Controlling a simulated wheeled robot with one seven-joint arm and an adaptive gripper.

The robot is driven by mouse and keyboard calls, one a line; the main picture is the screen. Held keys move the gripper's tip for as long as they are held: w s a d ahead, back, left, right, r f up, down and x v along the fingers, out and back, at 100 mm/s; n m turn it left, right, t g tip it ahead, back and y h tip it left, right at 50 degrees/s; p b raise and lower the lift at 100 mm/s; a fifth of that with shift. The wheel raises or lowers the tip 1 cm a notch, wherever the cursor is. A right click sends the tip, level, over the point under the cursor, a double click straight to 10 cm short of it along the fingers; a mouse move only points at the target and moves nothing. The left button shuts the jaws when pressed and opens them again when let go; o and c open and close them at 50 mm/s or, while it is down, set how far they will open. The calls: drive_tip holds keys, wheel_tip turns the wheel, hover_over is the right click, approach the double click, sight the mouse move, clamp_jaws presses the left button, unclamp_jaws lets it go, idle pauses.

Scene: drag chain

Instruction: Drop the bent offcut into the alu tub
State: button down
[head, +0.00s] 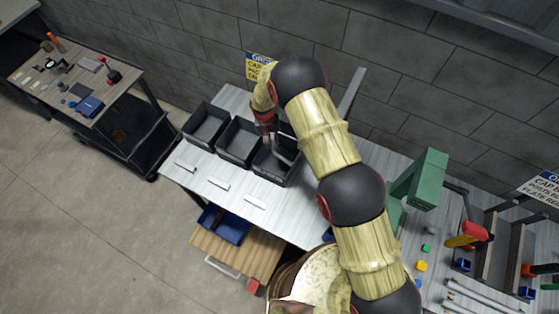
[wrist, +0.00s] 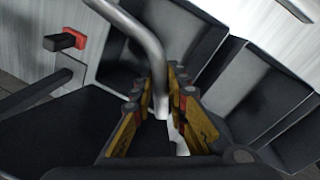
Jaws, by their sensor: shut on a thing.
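The bent offcut is a grey tube with a curve in it. In the head view the offcut (head: 284,153) hangs from my gripper (head: 271,137) over the right one of three dark open tubs. In the wrist view the offcut (wrist: 150,45) runs between the yellow-padded fingers of my gripper (wrist: 165,112), which are shut on it. The right tub (head: 290,181), middle tub (head: 239,143) and left tub (head: 205,127) stand in a row. Their label text is too small to read, so I cannot tell which is the alu tub. My arm hides part of the right tub.
Three pale label strips, including the left strip (head: 185,165), lie in front of the tubs on the light bench (head: 290,224). A green machine (head: 418,182) stands to the right. A grey wall (head: 190,50) rises behind. A cart with small parts (head: 75,80) stands at left.

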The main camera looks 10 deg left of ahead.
drive_tip(key=c, duration=1.7)
unclamp_jaws()
drive_tip(key=shift+r, duration=0.1)
drive_tip(key=r, duration=0.4)
drive_tip(key=a+r, duration=0.1)
drive_tip(key=r, duration=0.6)
drive_tip(key=shift+s+a+r, duration=0.15)
drive_tip(key=shift+a+r, duration=0.05)
drive_tip(key=shift+r, duration=0.15)
